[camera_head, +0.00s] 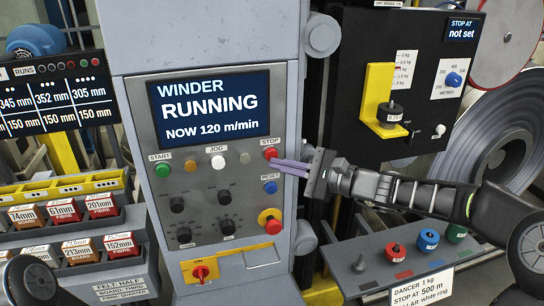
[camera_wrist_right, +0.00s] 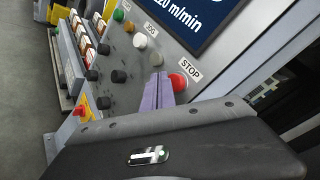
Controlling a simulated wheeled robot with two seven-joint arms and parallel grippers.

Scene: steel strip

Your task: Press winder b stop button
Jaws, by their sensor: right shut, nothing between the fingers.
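The winder panel carries a red STOP button (camera_head: 270,153) at its upper right, under a STOP label. It also shows in the right wrist view (camera_wrist_right: 184,83). The screen (camera_head: 208,105) reads "WINDER RUNNING NOW 120 m/min"; no letter b can be read on it. My right gripper (camera_head: 280,165) comes in from the right with its purple fingers shut and empty. Its tips are close by the STOP button, just below it in the head view and left of it in the wrist view (camera_wrist_right: 158,82). I cannot tell whether they touch it. My left gripper does not show.
A green START button (camera_head: 162,169), white JOG button (camera_head: 218,162), blue button (camera_head: 270,187) and red knob on yellow (camera_head: 270,220) share the panel. A shelf (camera_head: 372,262) with coloured pieces lies below my right arm. A steel coil (camera_head: 490,140) stands at right.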

